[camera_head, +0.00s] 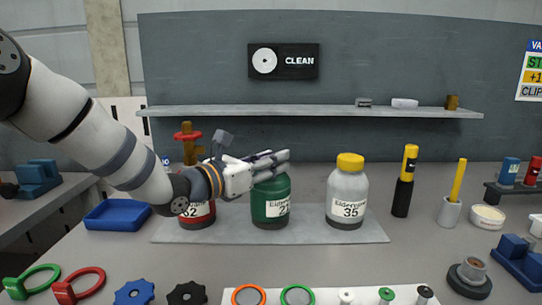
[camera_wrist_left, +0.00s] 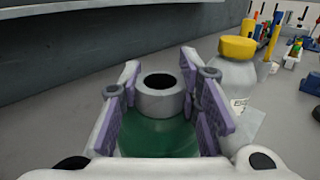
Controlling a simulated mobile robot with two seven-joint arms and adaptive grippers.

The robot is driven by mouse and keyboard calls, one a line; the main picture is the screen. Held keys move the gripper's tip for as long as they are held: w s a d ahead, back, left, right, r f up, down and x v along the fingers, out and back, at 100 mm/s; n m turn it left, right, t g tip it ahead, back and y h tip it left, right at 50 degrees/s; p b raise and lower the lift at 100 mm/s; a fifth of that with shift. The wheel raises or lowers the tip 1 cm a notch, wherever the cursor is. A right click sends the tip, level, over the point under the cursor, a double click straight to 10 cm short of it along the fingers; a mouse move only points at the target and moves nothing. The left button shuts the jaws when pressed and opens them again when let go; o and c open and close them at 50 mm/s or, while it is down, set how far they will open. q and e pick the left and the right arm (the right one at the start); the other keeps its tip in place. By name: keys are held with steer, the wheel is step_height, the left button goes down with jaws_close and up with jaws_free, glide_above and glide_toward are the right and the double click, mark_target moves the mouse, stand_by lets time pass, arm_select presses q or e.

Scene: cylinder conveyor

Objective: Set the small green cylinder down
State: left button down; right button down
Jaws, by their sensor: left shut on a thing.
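The green cylinder (camera_head: 270,212) is a green bottle with a white label reading 21, upright at the grey mat in the head view. Whether its base touches the mat is hard to tell. In the left wrist view its green shoulder (camera_wrist_left: 158,138) and grey open neck (camera_wrist_left: 160,100) lie between the purple finger pads. My left gripper (camera_head: 280,160) comes in from the left at the bottle's top and is shut on it; the fingers hide its neck in the head view. The left gripper (camera_wrist_left: 163,100) also shows in the wrist view. My right gripper is not in view.
A grey bottle with a yellow cap (camera_head: 348,192) stands close on the right. A red bottle (camera_head: 197,218) is on the left, partly behind my arm. The grey mat (camera_head: 310,233) lies under them. A shelf (camera_head: 320,111) is behind; rings and knobs line the front.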

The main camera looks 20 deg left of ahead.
arm_select(q)
steer(key=shift+r, duration=0.25)
steer(key=c, duration=1.2)
jaws_free()
steer(key=shift+f, duration=0.3)
steer(key=shift+r, duration=0.1)
steer(key=v, duration=1.2)
steer(key=shift+p, duration=0.3)
